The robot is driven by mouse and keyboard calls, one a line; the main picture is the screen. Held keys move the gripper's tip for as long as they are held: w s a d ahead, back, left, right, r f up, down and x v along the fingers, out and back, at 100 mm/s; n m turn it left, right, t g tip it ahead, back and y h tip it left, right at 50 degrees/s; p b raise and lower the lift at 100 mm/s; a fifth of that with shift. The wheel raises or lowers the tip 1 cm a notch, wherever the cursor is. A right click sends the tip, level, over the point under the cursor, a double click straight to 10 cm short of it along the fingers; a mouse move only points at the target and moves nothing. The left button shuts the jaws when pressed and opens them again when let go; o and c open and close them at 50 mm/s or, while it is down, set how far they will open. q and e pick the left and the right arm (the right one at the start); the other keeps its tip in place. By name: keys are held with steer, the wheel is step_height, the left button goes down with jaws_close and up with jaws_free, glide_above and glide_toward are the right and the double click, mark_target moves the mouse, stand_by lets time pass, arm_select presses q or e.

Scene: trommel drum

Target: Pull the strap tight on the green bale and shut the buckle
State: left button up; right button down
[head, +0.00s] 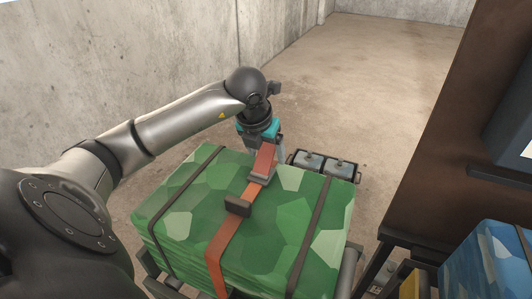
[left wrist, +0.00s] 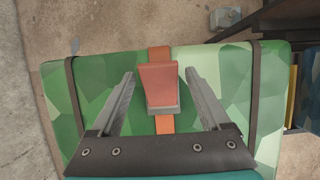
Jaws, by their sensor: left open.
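The green bale (head: 178,215), patterned in patches, lies in front of me, and its top fills much of the left wrist view (left wrist: 225,75). An orange strap (head: 222,250) runs across its middle. On the strap are a dark block (head: 238,207) and a buckle with a grey base and a reddish flap (head: 264,160), which looks raised. My left gripper (head: 265,152) points down over the buckle, open. In the left wrist view its fingers (left wrist: 160,75) stand either side of the flap (left wrist: 160,82), with gaps on both sides. My right gripper is not in view.
Two dark bands (head: 308,235) cross the bale on either side of the strap. A grey metal part (head: 325,165) sits beyond its far edge. A brown upright panel (head: 440,130) and a blue bale (head: 485,265) stand at right. Concrete floor beyond is clear.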

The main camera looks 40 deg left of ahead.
arm_select(q)
steer(key=shift+f, duration=0.15)
steer(key=shift+c, duration=0.2)
jaws_close()
stand_by(0.4)
steer(key=shift+w, duration=0.1)
stand_by(0.8)
